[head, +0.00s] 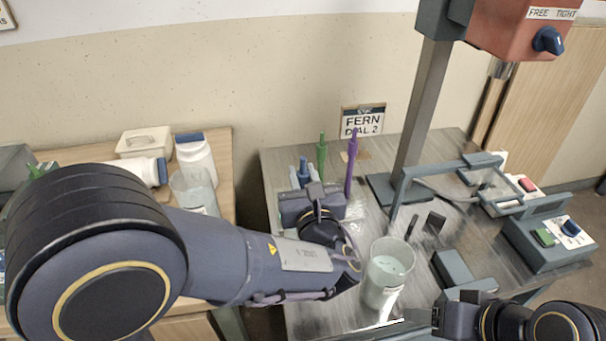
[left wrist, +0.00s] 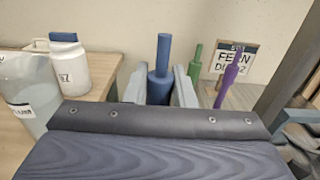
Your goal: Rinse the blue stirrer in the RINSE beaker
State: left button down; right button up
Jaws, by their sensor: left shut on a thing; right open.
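My left gripper (head: 304,175) is shut on the blue stirrer (head: 304,163), near a green stirrer (head: 321,158) and a purple stirrer (head: 352,165). In the left wrist view the blue stirrer (left wrist: 161,70) stands upright between the two grey fingers (left wrist: 160,90); its lower end is hidden by my gripper. A clear beaker (head: 389,272) with pale liquid stands on the grey table, right of my left wrist. Its label is too small to read, so I cannot tell if it is RINSE. My right gripper (head: 422,316) is open at the bottom edge, partly cut off.
A stand post (head: 420,110), a grey frame (head: 450,170) and a switch box (head: 548,238) are on the right. A FERN sign (head: 362,121) is behind.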

pick_arm(q)
jog(key=shift+f+b, duration=1.5)
jog(key=shift+f, duration=0.5)
jog(key=shift+r, duration=0.1)
jog(key=shift+r+p, duration=1.15)
jog(key=shift+r, duration=0.15)
jog(key=shift+f, duration=0.1)
jog(key=shift+f+b, duration=1.2)
jog(key=shift+f, duration=0.1)
jog(key=shift+r, duration=0.1)
jog(key=shift+r+p, duration=1.1)
jog(key=shift+r, duration=0.15)
